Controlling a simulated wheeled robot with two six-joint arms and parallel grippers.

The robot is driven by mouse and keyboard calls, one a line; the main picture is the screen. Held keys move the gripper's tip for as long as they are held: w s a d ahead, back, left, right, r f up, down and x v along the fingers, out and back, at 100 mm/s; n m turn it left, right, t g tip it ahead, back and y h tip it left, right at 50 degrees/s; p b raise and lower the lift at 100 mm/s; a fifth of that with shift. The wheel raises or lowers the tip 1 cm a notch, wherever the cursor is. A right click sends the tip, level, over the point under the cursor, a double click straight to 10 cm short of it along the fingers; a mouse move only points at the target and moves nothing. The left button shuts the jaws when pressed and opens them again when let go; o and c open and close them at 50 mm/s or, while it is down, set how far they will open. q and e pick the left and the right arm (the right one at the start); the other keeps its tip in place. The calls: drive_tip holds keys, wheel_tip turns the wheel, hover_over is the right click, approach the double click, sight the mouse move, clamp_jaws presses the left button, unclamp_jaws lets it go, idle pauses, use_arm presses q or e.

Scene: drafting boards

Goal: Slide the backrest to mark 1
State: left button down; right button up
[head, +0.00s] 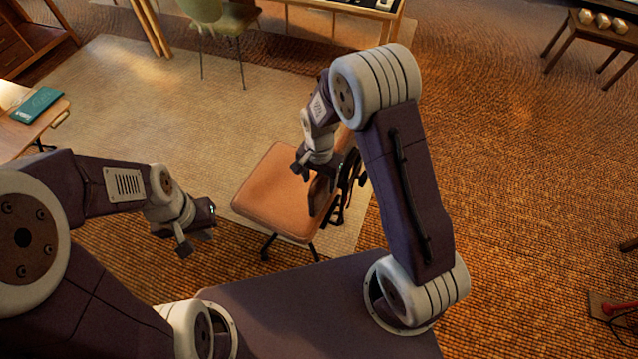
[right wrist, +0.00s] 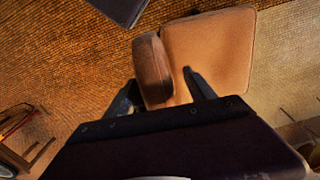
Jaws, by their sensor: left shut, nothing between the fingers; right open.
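A chair with a tan seat (head: 275,196) stands in front of me; the seat (right wrist: 215,50) also shows in the right wrist view. Its brown padded backrest (head: 321,194) is upright at the seat's right edge, partly covered by my right arm. My right gripper (head: 312,173) is at the backrest, open. In the right wrist view its fingers (right wrist: 161,92) lie on either side of the backrest (right wrist: 152,70); I cannot tell whether they touch it. Black upright parts (head: 338,208) show behind the backrest. No mark numbers are readable. My left gripper (head: 194,243) is shut and empty, left of the chair.
A desk with a teal book (head: 38,105) stands at the left. A green chair (head: 222,22) and a table stand at the back, and a small wooden bench (head: 590,38) at the back right.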

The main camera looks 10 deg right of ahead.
drive_tip(key=shift+s+d+f, duration=0.15)
drive_tip(key=shift+s+f, duration=0.05)
drive_tip(key=shift+f, duration=0.75)
drive_tip(key=shift+w, duration=0.1)
clamp_jaws()
wheel_tip(320, 180, down, 8)
drive_tip(key=b, duration=0.4)
drive_tip(key=shift+f+b, duration=0.15)
drive_tip(key=shift+b, duration=0.25)
drive_tip(key=shift+s, duration=0.2)
